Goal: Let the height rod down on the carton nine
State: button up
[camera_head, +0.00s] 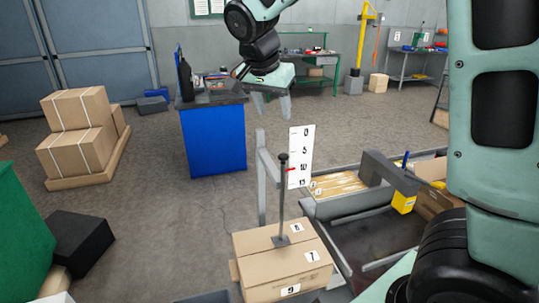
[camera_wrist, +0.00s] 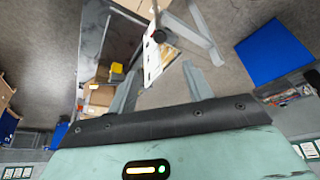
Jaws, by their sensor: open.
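The height rod (camera_head: 281,200) stands upright with a black knob on top and a flat foot at its lower end. The foot appears over the top of a cardboard carton (camera_head: 262,265); I cannot tell whether it touches. The carton bears labels 7 and 9 and one that looks like 8. A white scale (camera_head: 301,155) stands behind the rod, with a red pointer near 10. My gripper (camera_head: 272,112) is open and empty, above the knob and apart from it. In the wrist view, the knob (camera_wrist: 159,36) shows beyond the spread fingers (camera_wrist: 161,68).
A grey post (camera_head: 262,185) stands left of the rod. A conveyor (camera_head: 370,235) with a grey arm and a yellow box (camera_head: 403,202) lies to the right. A blue cabinet (camera_head: 214,140) is behind left. Stacked cartons (camera_head: 78,135) stand at the far left. Floor between is clear.

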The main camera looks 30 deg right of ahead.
aim_at(283, 156)
jog(key=p+x, duration=0.4)
jog(key=x, duration=1.1)
jog(key=shift+d+f, duration=0.1)
jog(key=shift+f, duration=0.3)
grip_shut()
jog(key=shift+f, duration=0.1)
